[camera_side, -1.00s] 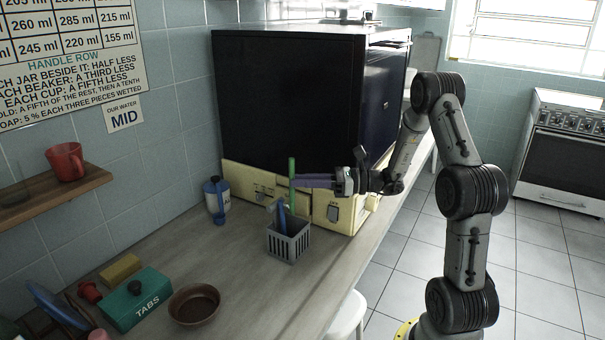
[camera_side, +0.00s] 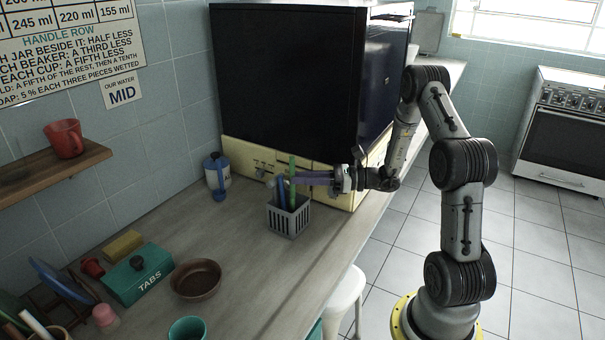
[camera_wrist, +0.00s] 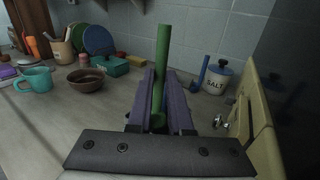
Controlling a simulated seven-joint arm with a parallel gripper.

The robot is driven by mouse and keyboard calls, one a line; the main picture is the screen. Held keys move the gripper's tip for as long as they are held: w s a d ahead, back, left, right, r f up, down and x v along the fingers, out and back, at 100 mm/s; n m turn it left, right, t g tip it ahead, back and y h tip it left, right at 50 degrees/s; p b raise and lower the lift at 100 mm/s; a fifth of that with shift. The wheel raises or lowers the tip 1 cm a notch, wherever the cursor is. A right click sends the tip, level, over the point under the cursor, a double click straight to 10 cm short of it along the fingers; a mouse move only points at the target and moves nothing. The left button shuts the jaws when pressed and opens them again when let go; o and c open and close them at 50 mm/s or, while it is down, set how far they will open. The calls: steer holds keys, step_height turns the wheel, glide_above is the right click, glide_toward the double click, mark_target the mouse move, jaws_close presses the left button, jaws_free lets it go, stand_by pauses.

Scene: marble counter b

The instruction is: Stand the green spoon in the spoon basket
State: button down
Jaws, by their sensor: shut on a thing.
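The green spoon (camera_side: 292,170) is upright, with its handle end at the top. My gripper (camera_side: 299,178), with purple fingers, is shut on it from the right. In the wrist view the green spoon (camera_wrist: 162,60) stands between the two fingers (camera_wrist: 160,75). The grey slatted spoon basket (camera_side: 288,220) stands on the counter directly below. The spoon's lower part reaches down to the basket's mouth; how deep its end sits inside is hidden. A blue spoon (camera_side: 281,190) and a greyish utensil (camera_side: 270,183) stick up from the basket beside it.
A cream drawer unit (camera_side: 325,170) under a large dark cabinet (camera_side: 285,80) stands close behind. A salt jar (camera_wrist: 218,78) with a blue scoop (camera_wrist: 203,70) is to the left. A brown bowl (camera_side: 196,279) and green tabs box (camera_side: 137,282) lie nearer. The counter between is clear.

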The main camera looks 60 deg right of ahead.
steer(key=shift+f, duration=0.1)
steer(key=c, duration=0.8)
jaws_free()
steer(key=shift+o, duration=0.2)
steer(key=s+d+r, duration=0.2)
steer(key=s+r, duration=0.2)
steer(key=r, duration=0.3)
steer(key=shift+s+d, duration=0.15)
steer(key=shift+d, duration=0.1)
